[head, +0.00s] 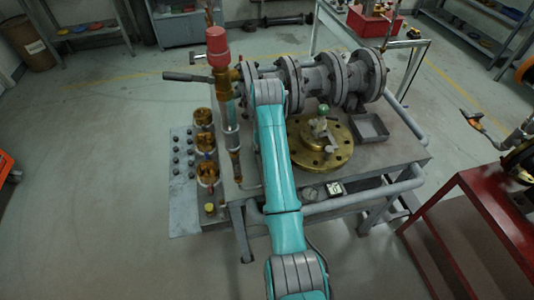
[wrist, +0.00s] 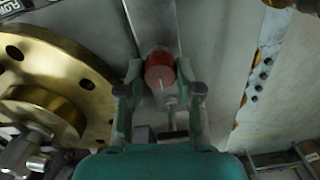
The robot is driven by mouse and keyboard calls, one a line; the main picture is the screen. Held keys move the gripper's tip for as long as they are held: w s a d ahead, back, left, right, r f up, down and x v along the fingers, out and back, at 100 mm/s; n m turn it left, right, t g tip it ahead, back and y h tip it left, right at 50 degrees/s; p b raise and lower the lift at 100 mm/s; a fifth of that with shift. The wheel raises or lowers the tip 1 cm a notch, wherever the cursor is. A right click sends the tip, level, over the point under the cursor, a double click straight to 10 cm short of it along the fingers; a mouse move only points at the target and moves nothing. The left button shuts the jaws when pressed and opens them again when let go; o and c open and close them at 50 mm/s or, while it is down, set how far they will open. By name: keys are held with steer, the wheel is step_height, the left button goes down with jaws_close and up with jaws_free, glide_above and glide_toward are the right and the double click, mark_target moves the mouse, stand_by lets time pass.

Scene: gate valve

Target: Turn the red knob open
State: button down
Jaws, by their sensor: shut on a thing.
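The red knob (wrist: 160,70) is a small round red piece with a thin pale stem, in the upper middle of the wrist view. My gripper (wrist: 160,83) has a finger on each side of it and is shut on it. The exact contact at the fingertips is dark and hard to make out. In the head view my teal arm reaches over the workbench, and its forearm hides the gripper. A red cap (head: 217,45) tops a brass fitting on a vertical pipe left of the arm; I cannot tell whether it is the same piece.
A brass flange (head: 335,153) lies on the workbench (head: 398,157), right of my arm. Grey flanged pipework (head: 315,80) stands behind. A dark lever (head: 187,77) sticks out left of the pipe. A red table (head: 470,185) stands at the right. Floor at the left is clear.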

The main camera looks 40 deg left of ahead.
steer(key=shift+n, duration=0.3)
steer(key=n, duration=0.3)
steer(key=shift+n, duration=0.4)
steer(key=n, duration=1.3)
steer(key=shift+n, duration=0.3)
steer(key=c, duration=0.8)
jaws_free()
steer(key=shift+o, duration=0.2)
